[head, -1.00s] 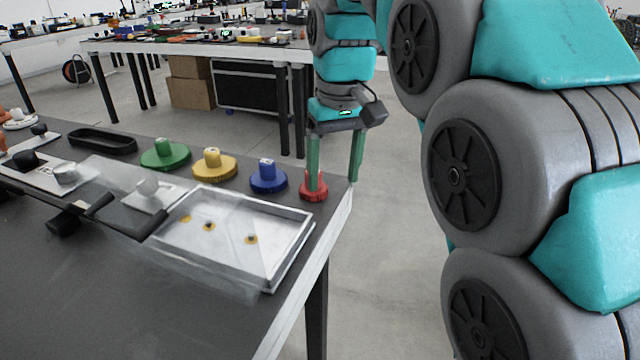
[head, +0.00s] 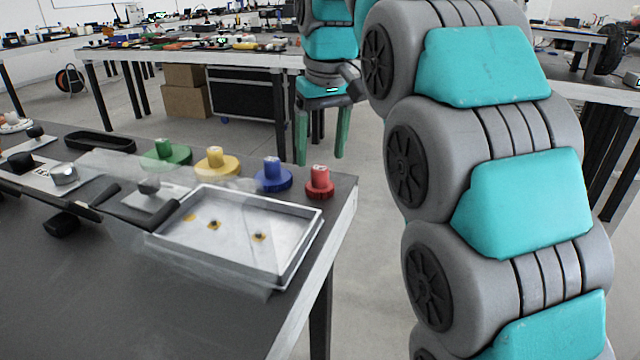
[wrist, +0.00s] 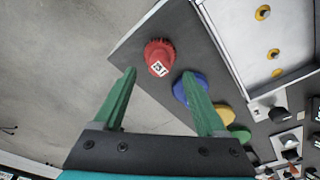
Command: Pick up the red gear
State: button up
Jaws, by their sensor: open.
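The red gear (head: 319,183) stands near the table's right corner, at the end of a row of gears. It also shows in the wrist view (wrist: 159,57), ahead of and between the green fingers. My gripper (head: 321,160) is open and empty, with its fingers apart behind and above the gear in the head view. In the wrist view my gripper (wrist: 160,85) has nothing between its fingertips. The gear is not touched, as far as I can see.
A blue gear (head: 273,175), a yellow gear (head: 216,163) and a green gear (head: 166,153) stand left of the red one. A shallow metal tray (head: 290,262) lies in front of them. The table edge is close by on the right, with open floor beyond.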

aim_at(320, 168)
jog(key=shift+w+a+f, duration=0.1)
jog(key=shift+w+f, duration=0.05)
jog(key=shift+f, duration=1.05)
jog(key=shift+w+f, duration=0.15)
jog(key=shift+f, duration=1)
jog(key=shift+c, duration=0.3)
grip_shut()
